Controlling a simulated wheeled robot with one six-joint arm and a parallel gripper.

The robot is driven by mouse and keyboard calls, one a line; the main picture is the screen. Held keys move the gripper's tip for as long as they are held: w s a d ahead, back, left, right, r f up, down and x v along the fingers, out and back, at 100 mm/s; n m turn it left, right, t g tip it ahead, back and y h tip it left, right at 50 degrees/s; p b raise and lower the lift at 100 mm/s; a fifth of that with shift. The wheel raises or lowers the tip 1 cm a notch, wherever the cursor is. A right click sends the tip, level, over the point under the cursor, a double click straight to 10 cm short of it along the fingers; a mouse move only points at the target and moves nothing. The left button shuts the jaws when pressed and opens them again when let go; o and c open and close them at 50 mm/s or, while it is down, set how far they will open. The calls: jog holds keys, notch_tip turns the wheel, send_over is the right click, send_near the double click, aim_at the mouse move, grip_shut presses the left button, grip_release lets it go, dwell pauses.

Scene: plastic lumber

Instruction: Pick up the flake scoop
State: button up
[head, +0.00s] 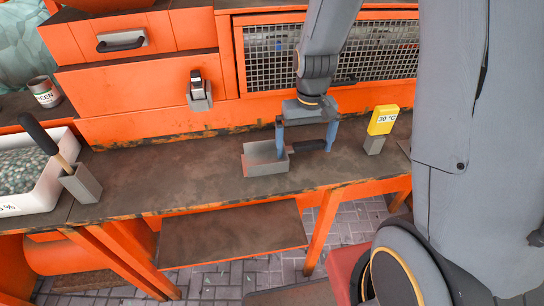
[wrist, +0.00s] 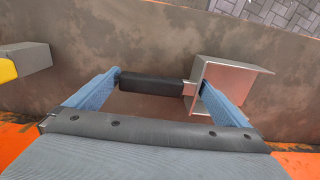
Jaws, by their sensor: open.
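The flake scoop, a grey metal open box (head: 265,161) with a black handle (head: 307,146), lies on the dark worktop. In the wrist view its box (wrist: 240,72) is at the right and the handle (wrist: 150,85) points left. My gripper (head: 305,152) is open over the scoop, and its blue fingers also show in the wrist view (wrist: 160,80). One finger is by the handle's free end, the other at the box end. The fingers straddle the handle along its length. I cannot tell whether either finger touches the scoop.
A yellow "30 °C" display on a grey block (head: 383,120) stands right of the scoop. At left are a white tray of flakes (head: 68,140) and a grey holder (head: 82,184) with a black-handled tool. An orange cabinet (head: 150,128) rises behind. The worktop left of the scoop is clear.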

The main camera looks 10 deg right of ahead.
jog(key=shift+f, duration=0.4)
jog(key=c, duration=0.9)
jog(key=shift+c, duration=0.2)
jog(key=shift+r, duration=0.2)
